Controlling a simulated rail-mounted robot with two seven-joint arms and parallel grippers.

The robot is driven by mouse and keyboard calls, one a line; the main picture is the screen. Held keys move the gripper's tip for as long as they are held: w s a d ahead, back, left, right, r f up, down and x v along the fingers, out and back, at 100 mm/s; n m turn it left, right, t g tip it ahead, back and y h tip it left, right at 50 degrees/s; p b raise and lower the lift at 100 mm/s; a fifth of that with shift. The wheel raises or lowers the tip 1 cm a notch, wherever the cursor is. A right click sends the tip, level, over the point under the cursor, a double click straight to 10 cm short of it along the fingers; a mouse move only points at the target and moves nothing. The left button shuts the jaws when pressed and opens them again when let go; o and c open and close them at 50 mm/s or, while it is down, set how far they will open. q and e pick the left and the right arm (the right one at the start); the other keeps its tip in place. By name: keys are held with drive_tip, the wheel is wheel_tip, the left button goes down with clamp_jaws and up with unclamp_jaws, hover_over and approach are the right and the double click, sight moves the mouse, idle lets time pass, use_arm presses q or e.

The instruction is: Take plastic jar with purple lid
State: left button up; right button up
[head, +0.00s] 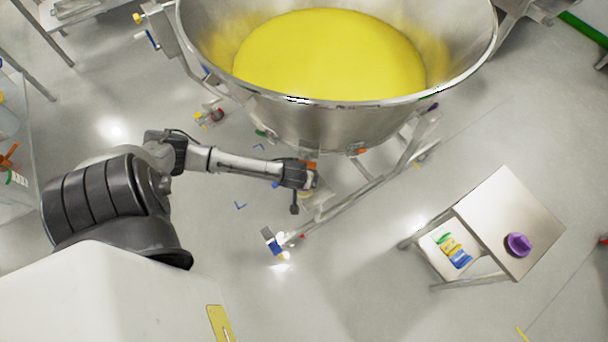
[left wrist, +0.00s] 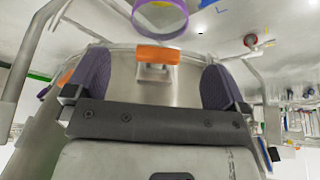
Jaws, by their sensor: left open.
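The plastic jar with its purple lid (head: 518,244) stands on a small steel table (head: 505,205) at the right of the head view. From above mostly the lid shows; the jar body is largely hidden. My left gripper (head: 310,180) is beside the lower wall of the big steel bowl, well left of the jar. In the left wrist view my left gripper (left wrist: 155,65) is open, with its two dark purple-grey fingers apart. An orange-topped fitting (left wrist: 160,55) shows between the fingers; I cannot tell whether it touches them. My right gripper is not in view.
The large steel bowl (head: 290,120) of yellow powder (head: 330,55) stands on a metal frame (head: 375,185) near my left arm. Colored items (head: 453,250) lie on the small table's lower shelf. Floor between the frame and table is clear. A purple ring (left wrist: 160,30) shows at the wrist view's top.

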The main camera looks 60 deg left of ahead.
use_arm(q)
drive_tip(key=b+x, duration=0.6)
drive_tip(key=x, duration=0.6)
drive_tip(key=shift+w+a, duration=0.15)
drive_tip(key=shift+w+a+f+b, duration=0.2)
drive_tip(key=shift+f+b, duration=0.2)
drive_tip(key=shift+f, duration=0.3)
drive_tip(key=c, duration=0.8)
drive_tip(key=shift+c, duration=0.2)
drive_tip(key=shift+r, duration=0.15)
